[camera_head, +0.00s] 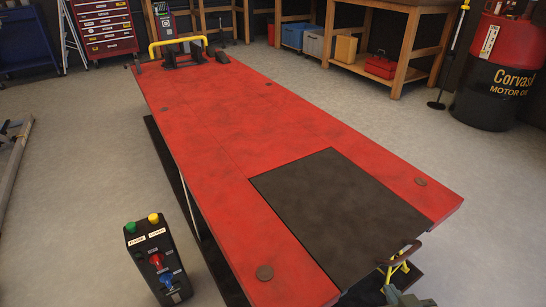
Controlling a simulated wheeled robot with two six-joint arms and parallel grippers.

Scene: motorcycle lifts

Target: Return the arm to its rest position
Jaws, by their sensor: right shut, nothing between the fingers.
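My right gripper (393,291) shows only in part at the bottom edge, right of centre, as a grey-green shape. It is shut and empty. It is just below a yellow bracket with a brown handle (400,262) at the near end of the lift; I cannot tell whether they touch. The red motorcycle lift table (215,125) stretches away from me, with a dark panel (340,212) set in its near end. My left gripper is not in view.
A black control box (157,262) with green, yellow, red and blue controls stands left of the lift. A red-and-black oil drum (495,85) and a wooden workbench (400,75) are at the back right. A red tool chest (103,27) is at the back left. Floor on both sides is mostly clear.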

